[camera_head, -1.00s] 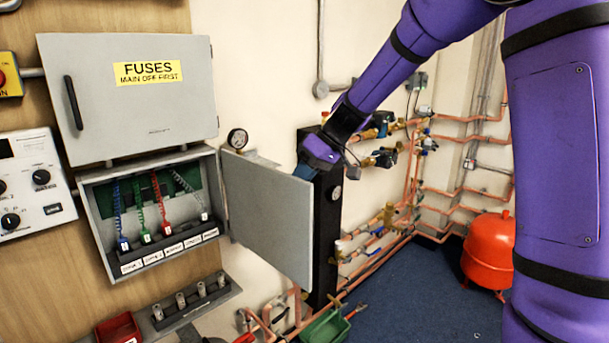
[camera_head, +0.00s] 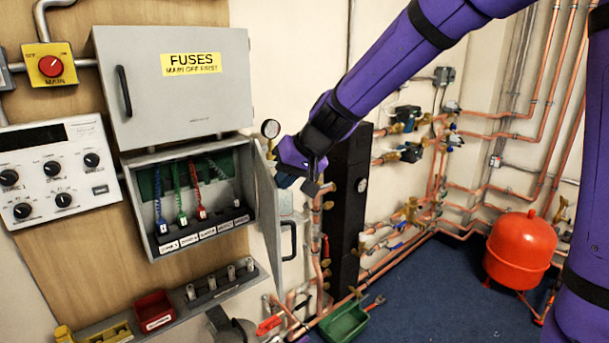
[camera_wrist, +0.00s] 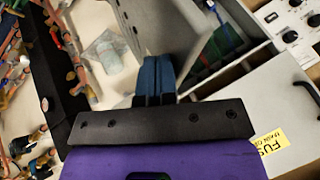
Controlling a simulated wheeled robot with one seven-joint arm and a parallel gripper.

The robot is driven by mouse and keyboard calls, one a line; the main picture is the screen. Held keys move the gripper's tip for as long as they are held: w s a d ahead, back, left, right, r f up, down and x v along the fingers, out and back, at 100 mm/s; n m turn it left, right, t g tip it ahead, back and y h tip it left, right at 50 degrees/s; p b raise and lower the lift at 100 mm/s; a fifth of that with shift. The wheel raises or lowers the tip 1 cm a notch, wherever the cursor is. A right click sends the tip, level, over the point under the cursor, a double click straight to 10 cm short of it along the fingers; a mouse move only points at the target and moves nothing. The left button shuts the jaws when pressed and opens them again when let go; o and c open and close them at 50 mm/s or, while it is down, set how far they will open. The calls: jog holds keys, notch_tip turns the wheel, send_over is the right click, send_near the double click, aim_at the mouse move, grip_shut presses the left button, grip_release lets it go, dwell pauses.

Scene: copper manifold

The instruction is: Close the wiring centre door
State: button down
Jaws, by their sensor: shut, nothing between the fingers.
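The wiring centre is a grey box (camera_head: 150,215) below the fuse box, with its interior exposed. Its grey door (camera_head: 266,205) is hinged at the box's right side and stands open, sticking out nearly edge-on in the head view. A dark handle (camera_head: 289,240) shows on its outer side. My gripper (camera_head: 286,180) is at the door's upper right, on the outer side. In the wrist view, my shut blue fingers (camera_wrist: 157,68) are right beside the door panel (camera_wrist: 150,25) and hold nothing. Whether they touch it, I cannot tell.
Coloured coiled leads and plugs (camera_head: 182,220) stand inside the box. A pressure gauge (camera_head: 270,129) is near the door's top. A tall black column (camera_head: 347,210) and copper pipes lie right of the door. The fuse box (camera_head: 180,85) above is shut. A red vessel (camera_head: 520,250) stands farther right.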

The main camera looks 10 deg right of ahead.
jog(key=w+a, duration=0.2)
jog(key=a, duration=1.4)
jog(key=w+a+m+t+h, duration=0.1)
jog(key=w+a+m, duration=0.3)
jog(key=w+a, duration=0.6)
jog(key=shift+a+t+h, duration=0.4)
jog(key=shift+a+h, duration=0.1)
jog(key=shift+a, duration=0.75)
jog(key=shift+s+d, duration=0.1)
jog(key=shift+s, duration=0.05)
